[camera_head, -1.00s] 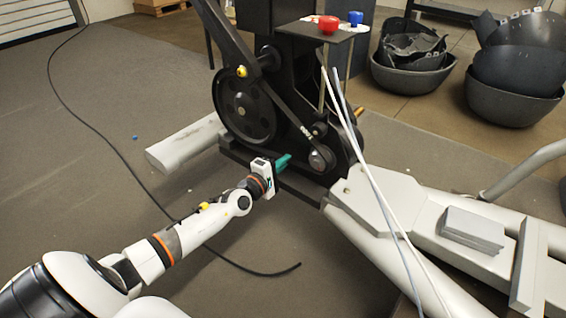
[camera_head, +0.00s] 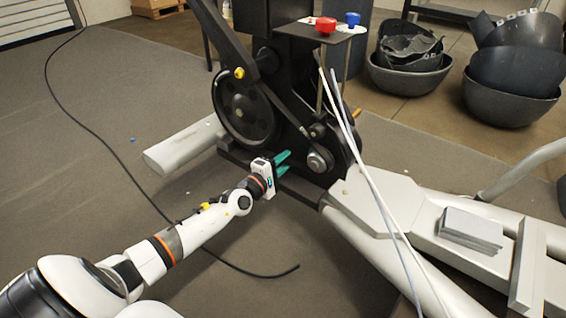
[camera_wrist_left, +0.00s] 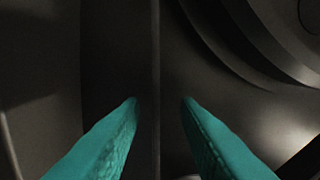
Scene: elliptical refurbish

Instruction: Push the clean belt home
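The black elliptical drive has a large pulley (camera_head: 243,108) and a smaller pulley (camera_head: 319,160) with a light metal hub. A thin dark belt (camera_head: 288,116) runs down from the large pulley's side toward the smaller one; its exact seating is too dark to tell. My left gripper (camera_head: 285,164) is just left of the smaller pulley, with two teal fingers spread apart. In the left wrist view the gripper (camera_wrist_left: 160,100) is open, nothing held between the fingertips, facing dark machine parts and a curved rim at right. My right gripper is out of view.
A small platform (camera_head: 338,36) with a red knob (camera_head: 325,25) and a blue knob (camera_head: 353,19) stands above the drive. Pale rods cross in front at right. The grey frame (camera_head: 400,205) fills the right. A black cable (camera_head: 130,180) lies on the floor. Dark bins (camera_head: 510,104) stand behind.

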